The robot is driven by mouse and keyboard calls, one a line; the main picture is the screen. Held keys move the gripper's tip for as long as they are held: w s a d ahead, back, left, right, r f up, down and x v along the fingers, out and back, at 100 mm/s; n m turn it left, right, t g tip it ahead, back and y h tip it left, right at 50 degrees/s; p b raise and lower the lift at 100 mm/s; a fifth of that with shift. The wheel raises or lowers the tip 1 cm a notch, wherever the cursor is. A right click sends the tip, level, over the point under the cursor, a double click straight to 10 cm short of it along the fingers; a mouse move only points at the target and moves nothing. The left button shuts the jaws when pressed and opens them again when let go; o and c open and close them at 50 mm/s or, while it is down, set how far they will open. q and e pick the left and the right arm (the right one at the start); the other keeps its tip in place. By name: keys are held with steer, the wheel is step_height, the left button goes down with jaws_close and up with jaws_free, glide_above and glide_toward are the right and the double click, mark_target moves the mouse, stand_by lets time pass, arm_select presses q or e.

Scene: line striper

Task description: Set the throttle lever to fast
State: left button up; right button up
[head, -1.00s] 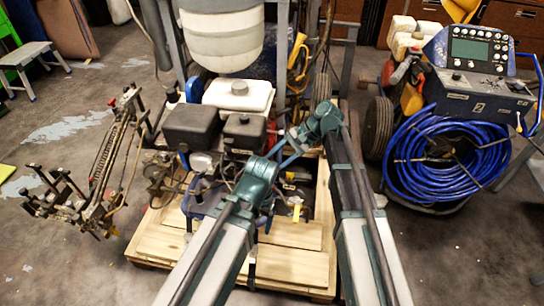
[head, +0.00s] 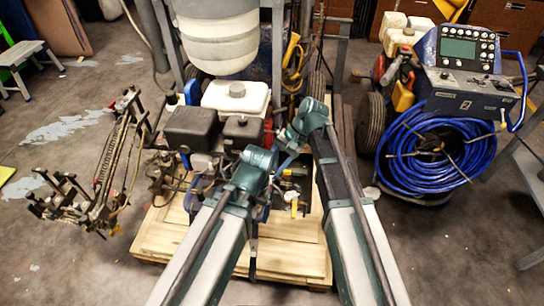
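The line striper's engine stands on the machine in the middle of the head view, with a white fuel tank (head: 237,97) and a black box-shaped cover (head: 191,127). A smaller dark housing (head: 242,131) sits right of that cover. I cannot make out the throttle lever or its setting among the small engine parts. My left arm reaches up from the bottom to a teal joint in front of the engine. My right arm reaches to a teal joint just right of the engine. The fingers of both grippers are hidden behind my arms or lost among the machine parts.
The machine stands on a wooden pallet (head: 280,266). A large white hopper (head: 216,35) hangs above the engine. A coiled blue hose (head: 437,165) and control box (head: 470,92) stand at the right. A metal frame assembly (head: 112,160) stands at the left. Open floor lies at lower left.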

steer(key=s+d+r+n+t+h+p, duration=0.1)
steer(key=s+d+r+n+h+p, duration=0.2)
steer(key=s+r+p, duration=0.4)
steer(key=s+d+r+n+t+h+p, duration=0.1)
steer(key=s+d+r+n+h+p, duration=0.2)
steer(key=s+r+p, duration=0.4)
step_height(320, 180, up, 3)
steer(key=n+h+p, duration=0.1)
steer(key=n+p, duration=0.1)
steer(key=p, duration=0.4)
steer(key=shift+d, duration=0.25)
steer(key=shift+f+h, duration=0.1)
steer(key=shift+h, duration=0.2)
steer(key=shift+c, duration=0.2)
